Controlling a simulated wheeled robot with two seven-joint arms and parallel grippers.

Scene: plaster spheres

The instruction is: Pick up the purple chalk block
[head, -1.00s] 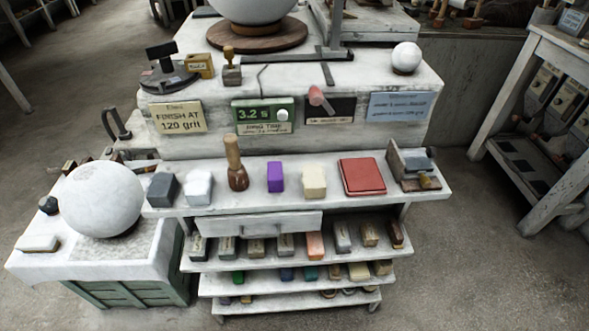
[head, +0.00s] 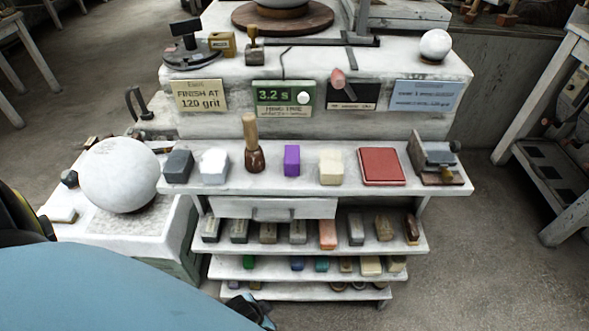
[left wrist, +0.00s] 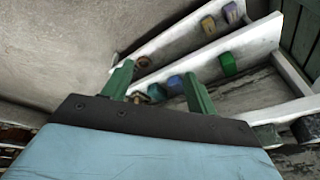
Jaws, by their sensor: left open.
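The purple chalk block (head: 292,160) stands upright on the top white shelf of the rack, between a wooden-handled brush (head: 252,145) and a cream block (head: 331,167). It does not show in the left wrist view. My left arm (head: 110,285) enters the head view at the lower left, low in front of the rack and well short of the purple block. In the left wrist view my left gripper (left wrist: 158,88) has its two green fingers spread with nothing held between them. Lower shelves lie beyond them. My right gripper is not in view.
A grey block (head: 178,166), a white block (head: 214,166) and a red pad (head: 382,166) share the top shelf (head: 280,183). Lower shelves hold several small blocks. A large plaster sphere (head: 126,174) stands at left.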

